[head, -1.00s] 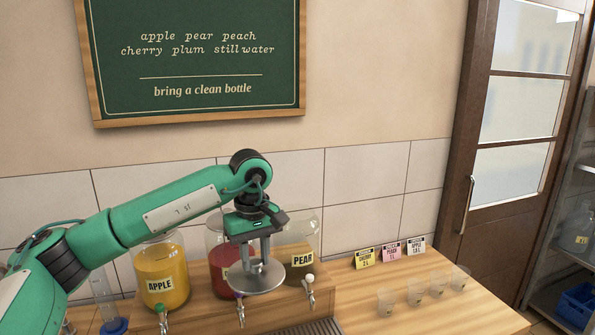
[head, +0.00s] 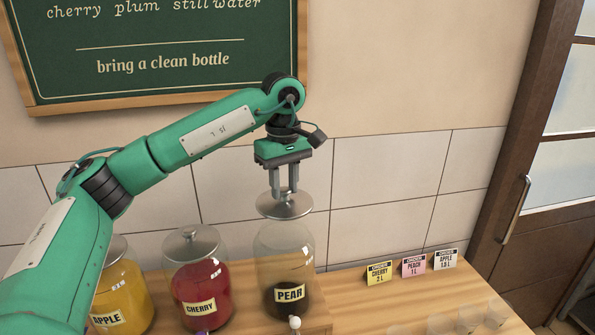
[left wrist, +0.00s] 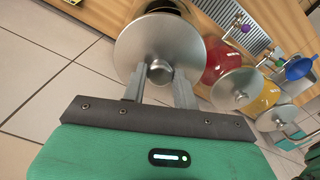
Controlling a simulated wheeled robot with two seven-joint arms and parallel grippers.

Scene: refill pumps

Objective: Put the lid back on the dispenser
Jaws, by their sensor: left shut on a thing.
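A round silver lid (head: 284,207) hangs from my left gripper (head: 285,190), which is shut on its knob. In the head view the lid is above the open top of the pear dispenser (head: 284,255), a glass jar with a little dark content low inside. A gap shows between the lid and the jar. In the left wrist view the lid (left wrist: 158,50) is held between the two fingers (left wrist: 160,75) and hides most of the jar behind it. My right gripper is not in view.
The cherry dispenser (head: 198,285) and the apple dispenser (head: 118,290) stand to the left; the cherry one has its lid on. Order cards (head: 413,266) and several clear cups stand on the wooden counter to the right. A tiled wall is behind.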

